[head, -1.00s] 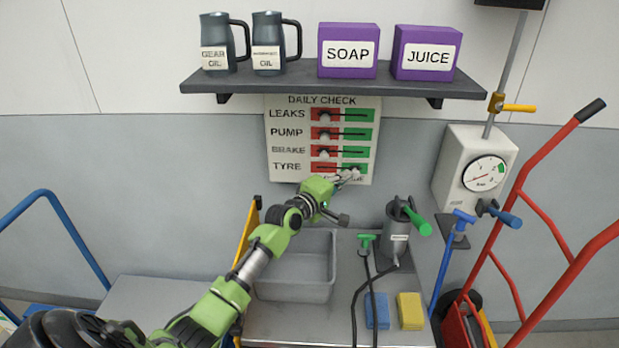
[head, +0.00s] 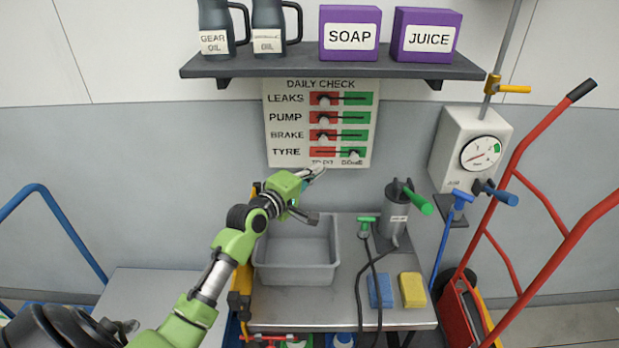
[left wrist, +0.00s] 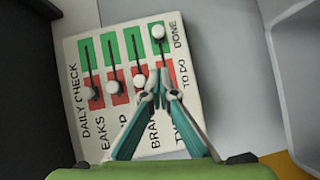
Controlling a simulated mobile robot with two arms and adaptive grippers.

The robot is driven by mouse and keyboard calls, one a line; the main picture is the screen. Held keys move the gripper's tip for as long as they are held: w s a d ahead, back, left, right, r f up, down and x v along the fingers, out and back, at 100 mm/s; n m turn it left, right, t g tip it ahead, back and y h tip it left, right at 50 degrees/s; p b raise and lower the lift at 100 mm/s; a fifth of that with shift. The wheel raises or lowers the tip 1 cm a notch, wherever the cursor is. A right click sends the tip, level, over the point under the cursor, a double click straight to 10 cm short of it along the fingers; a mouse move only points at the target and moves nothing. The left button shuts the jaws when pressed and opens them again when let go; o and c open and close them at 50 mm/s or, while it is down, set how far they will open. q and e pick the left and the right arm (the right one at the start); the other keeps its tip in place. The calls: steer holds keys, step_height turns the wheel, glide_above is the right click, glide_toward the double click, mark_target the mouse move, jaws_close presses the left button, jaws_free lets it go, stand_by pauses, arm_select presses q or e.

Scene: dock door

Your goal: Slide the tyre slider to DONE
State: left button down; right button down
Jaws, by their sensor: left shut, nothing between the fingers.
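The daily check board (head: 270,130) hangs on the wall under the shelf, with several slider rows. The tyre slider knob (head: 353,154) is in the bottom row, at the green DONE end. The left wrist view also shows the tyre knob (left wrist: 158,32) at the DONE end of its slot. The leaks knob (head: 323,100), pump knob (head: 323,118) and brake knob (head: 323,135) are over red. My left gripper (head: 318,172) is shut and empty, just below the board's lower edge and apart from the tyre knob. Its fingertips (left wrist: 160,82) meet in the left wrist view. My right gripper is not in view.
A shelf (head: 330,68) with jugs and purple boxes juts out above the board. Below are a grey bin (head: 295,275), a pump canister (head: 395,215) and sponges on a metal bench (head: 290,318). A gauge box (head: 465,125) and red hand truck (head: 520,190) stand at right.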

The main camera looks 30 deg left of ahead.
arm_select(q)
steer(key=shift+s+a+r, duration=0.1)
steer(key=shift+s+r, duration=0.05)
steer(key=shift+s, duration=1.25)
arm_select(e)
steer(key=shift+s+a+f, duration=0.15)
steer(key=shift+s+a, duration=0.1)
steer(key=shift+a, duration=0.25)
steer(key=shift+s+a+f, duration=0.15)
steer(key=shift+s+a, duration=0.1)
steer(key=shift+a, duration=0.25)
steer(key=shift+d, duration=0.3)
